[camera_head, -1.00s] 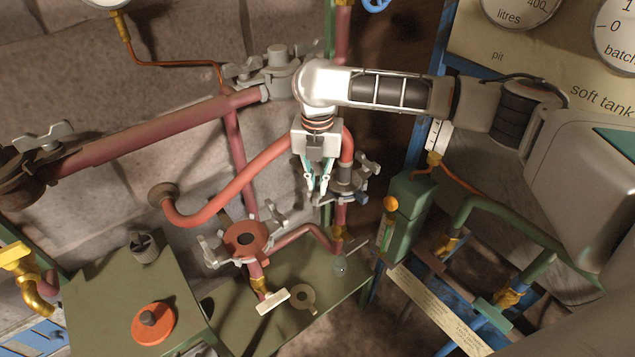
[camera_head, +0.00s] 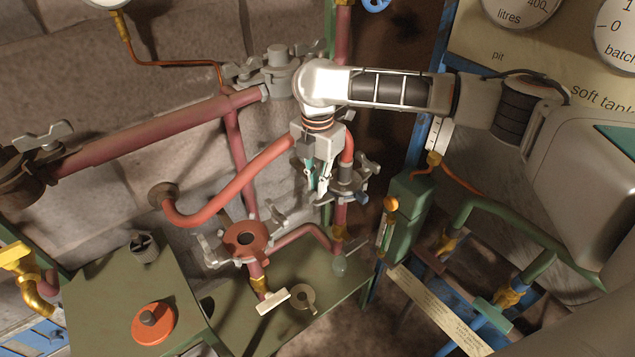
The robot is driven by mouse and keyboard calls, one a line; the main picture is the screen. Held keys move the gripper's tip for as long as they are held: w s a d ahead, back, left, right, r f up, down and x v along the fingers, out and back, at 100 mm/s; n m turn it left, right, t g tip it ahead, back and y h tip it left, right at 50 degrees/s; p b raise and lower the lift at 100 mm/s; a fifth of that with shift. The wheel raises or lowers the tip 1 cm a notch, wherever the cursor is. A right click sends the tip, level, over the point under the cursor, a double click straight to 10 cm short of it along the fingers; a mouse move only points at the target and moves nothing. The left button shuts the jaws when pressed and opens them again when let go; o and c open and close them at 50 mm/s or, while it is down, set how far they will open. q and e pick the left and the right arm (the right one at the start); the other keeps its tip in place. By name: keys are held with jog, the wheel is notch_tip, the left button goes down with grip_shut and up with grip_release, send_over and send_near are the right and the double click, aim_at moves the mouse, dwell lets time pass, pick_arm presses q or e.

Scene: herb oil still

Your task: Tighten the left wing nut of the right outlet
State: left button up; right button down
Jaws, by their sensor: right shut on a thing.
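The right outlet (camera_head: 347,183) is a grey flanged joint on the red pipe, right of the picture's middle. A grey wing nut (camera_head: 369,161) stands out at its upper right side. My right gripper (camera_head: 318,191) points down at the outlet's left side. Its fingers are shut on the left wing nut, which they mostly hide. My left gripper is out of view.
A loose ring (camera_head: 303,297) and a white-handled valve (camera_head: 273,301) show by the green bench top (camera_head: 235,313). A curved red pipe (camera_head: 230,183) runs close left of my gripper. A green box (camera_head: 408,215) stands right.

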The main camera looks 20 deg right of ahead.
jog(key=shift+m, duration=1.8)
jog(key=c, duration=2.1)
grip_release()
jog(key=shift+c, duration=0.2)
notch_tip(320, 180, up, 12)
